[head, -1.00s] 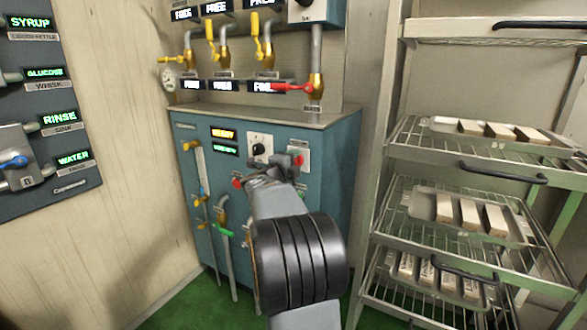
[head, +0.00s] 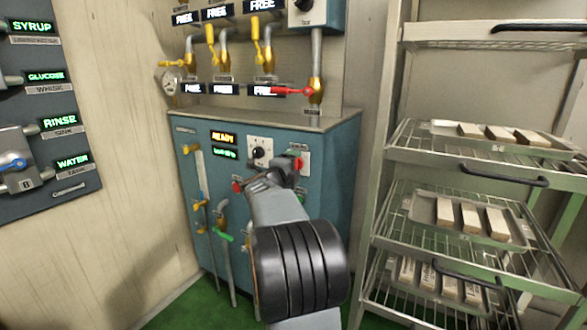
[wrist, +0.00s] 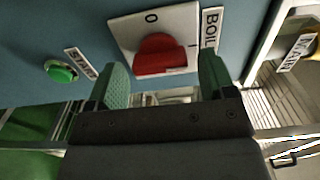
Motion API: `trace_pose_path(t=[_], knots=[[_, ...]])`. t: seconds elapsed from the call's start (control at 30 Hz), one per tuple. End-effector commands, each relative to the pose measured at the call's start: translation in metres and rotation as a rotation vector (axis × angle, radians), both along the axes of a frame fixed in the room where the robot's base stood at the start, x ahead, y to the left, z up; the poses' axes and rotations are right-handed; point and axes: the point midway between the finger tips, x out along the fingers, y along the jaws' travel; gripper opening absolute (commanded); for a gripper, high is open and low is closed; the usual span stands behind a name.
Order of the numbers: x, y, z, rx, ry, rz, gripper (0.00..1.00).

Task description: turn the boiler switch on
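The boiler switch is a red rotary knob (wrist: 162,56) on a white plate (wrist: 125,27) marked 0, with a partly hidden label starting "BOIL" beside it. In the head view a bit of the red knob (head: 299,163) shows on the blue cabinet just past my gripper (head: 277,174). In the wrist view my gripper (wrist: 164,82) is open, with one green finger on each side of the knob. A gap shows between the knob and at least the right finger. I cannot tell for sure whether the knob sits between the fingertips in depth, or which mark it points to.
A green START button (wrist: 61,71) is left of the switch in the wrist view. A black dial (head: 259,152) and a READY display (head: 223,137) are on the cabinet (head: 335,190). Pipes with valves stand at its left. A wire rack (head: 400,165) with trays stands at right.

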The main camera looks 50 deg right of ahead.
Motion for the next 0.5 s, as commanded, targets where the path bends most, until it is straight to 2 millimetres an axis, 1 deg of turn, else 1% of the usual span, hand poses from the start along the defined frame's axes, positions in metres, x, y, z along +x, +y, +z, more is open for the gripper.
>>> trace_pose_path(t=[0.23,0.33,0.43,0.5], knots=[[0.000,0.000,0.000,0.000,0.001,0.000,0.81],[-0.001,0.003,0.001,0.000,0.001,0.000,0.81],[-0.003,0.013,0.002,-0.001,0.000,0.002,0.81],[-0.005,0.025,0.003,-0.001,0.001,0.003,0.81]])
